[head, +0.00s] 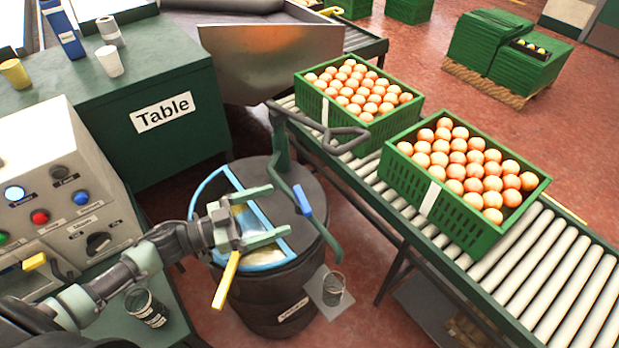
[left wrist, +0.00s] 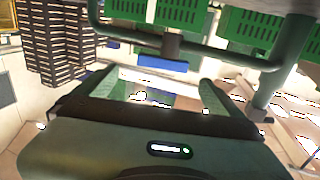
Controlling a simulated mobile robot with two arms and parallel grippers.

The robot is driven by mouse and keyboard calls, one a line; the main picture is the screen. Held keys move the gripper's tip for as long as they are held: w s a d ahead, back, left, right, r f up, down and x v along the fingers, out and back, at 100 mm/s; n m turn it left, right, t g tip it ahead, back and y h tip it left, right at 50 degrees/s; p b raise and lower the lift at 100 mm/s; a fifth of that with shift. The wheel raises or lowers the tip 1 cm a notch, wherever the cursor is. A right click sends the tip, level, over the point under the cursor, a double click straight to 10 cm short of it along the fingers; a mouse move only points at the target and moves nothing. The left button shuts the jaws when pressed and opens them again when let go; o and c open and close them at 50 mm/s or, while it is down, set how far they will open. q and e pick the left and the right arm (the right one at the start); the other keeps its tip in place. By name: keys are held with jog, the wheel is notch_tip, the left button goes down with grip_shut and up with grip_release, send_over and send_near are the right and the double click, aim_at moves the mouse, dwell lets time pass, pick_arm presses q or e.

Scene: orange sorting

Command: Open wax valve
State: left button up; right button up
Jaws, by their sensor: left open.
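A dark barrel (head: 268,303) stands in front of me, its half-open top rimmed in light blue. A green pump pipe with a looped handle (head: 345,136) rises from it, and a curved spout (head: 324,238) runs down its right side. A blue valve lever (head: 302,200) sits on the spout. My left gripper (head: 280,212) is open over the barrel top, its fingers pointing at the lever, with nothing visible between them. In the left wrist view the blue lever (left wrist: 162,62) shows beyond and between the open fingers (left wrist: 158,88). Contact is not visible. My right gripper is out of view.
A yellow handle (head: 226,280) sticks out by the barrel's front. Two green crates of oranges (head: 402,205) sit on the roller conveyor (head: 500,262) at right. A control panel (head: 50,165) stands at left.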

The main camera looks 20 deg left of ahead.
aim_at(303, 198)
pick_arm(q)
jog(key=shift+w+d, duration=0.2)
jog(key=shift+w, duration=0.3)
jog(key=shift+w+d, duration=0.15)
jog(key=shift+w, duration=0.3)
jog(key=p+x, duration=0.1)
jog(key=x, duration=0.5)
jog(key=shift+s+d+r, duration=0.1)
jog(key=shift+d, duration=0.3)
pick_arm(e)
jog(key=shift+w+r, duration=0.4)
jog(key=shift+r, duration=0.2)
pick_arm(q)
jog(key=shift+s, duration=0.1)
jog(key=c, duration=1.4)
jog(key=shift+o, duration=0.2)
jog(key=n+t+p, duration=0.1)
jog(key=t+y+p, duration=0.1)
jog(key=p, duration=0.1)
jog(key=shift+d+r+n+y, duration=0.1)
jog(key=shift+r+n+y, duration=0.2)
jog(key=shift+r+n, duration=0.1)
jog(key=shift+f+n+t+y+p, duration=0.35)
jog(key=shift+n+t+y, duration=0.3)
jog(key=shift+y, duration=0.25)
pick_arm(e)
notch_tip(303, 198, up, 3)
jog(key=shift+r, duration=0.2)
